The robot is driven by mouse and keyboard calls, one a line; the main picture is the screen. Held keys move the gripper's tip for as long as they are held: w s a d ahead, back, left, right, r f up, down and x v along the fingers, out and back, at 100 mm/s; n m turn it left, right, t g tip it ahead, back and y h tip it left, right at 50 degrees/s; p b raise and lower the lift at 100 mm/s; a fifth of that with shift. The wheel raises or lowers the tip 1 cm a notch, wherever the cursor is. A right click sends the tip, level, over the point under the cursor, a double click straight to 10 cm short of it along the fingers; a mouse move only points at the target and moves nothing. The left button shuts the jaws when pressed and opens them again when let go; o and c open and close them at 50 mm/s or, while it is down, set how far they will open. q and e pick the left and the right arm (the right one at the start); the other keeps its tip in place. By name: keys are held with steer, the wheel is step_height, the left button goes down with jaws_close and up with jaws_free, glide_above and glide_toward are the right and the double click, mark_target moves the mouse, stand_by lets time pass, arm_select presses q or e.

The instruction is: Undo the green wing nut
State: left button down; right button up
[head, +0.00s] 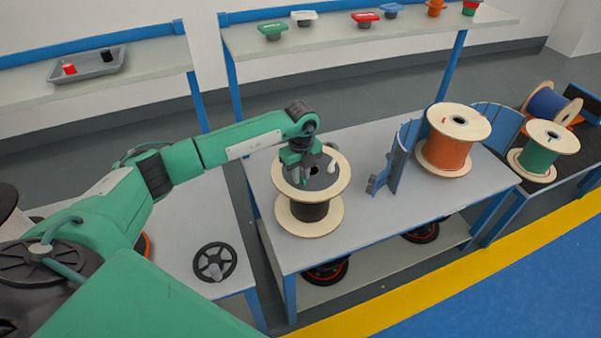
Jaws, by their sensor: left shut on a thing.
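My left gripper (303,172) points down over the centre of a spool of black cable (310,210) with pale wooden flanges. The spool stands upright on the grey table and has a dark disc (322,183) on its top flange. The gripper is shut at the spool's hub, where the green wing nut sits. The nut is mostly hidden by the fingers, and its green is hard to tell from the green of my gripper. A small white knob (332,167) stands on the disc, right of the fingers. My right gripper is not in view.
A curved blue bracket (398,160) and an orange cable spool (446,155) stand right of the black spool. Green (538,158) and blue (548,103) spools are farther right. A black handwheel (215,262) lies on the left table. The back shelf (340,42) holds coloured parts.

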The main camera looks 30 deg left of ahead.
mark_target(301, 176)
arm_select(q)
steer(key=shift+n, duration=0.3)
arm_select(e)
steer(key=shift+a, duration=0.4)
arm_select(q)
steer(key=c, duration=1.5)
jaws_free()
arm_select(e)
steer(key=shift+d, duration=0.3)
arm_select(q)
steer(key=shift+r, duration=0.1)
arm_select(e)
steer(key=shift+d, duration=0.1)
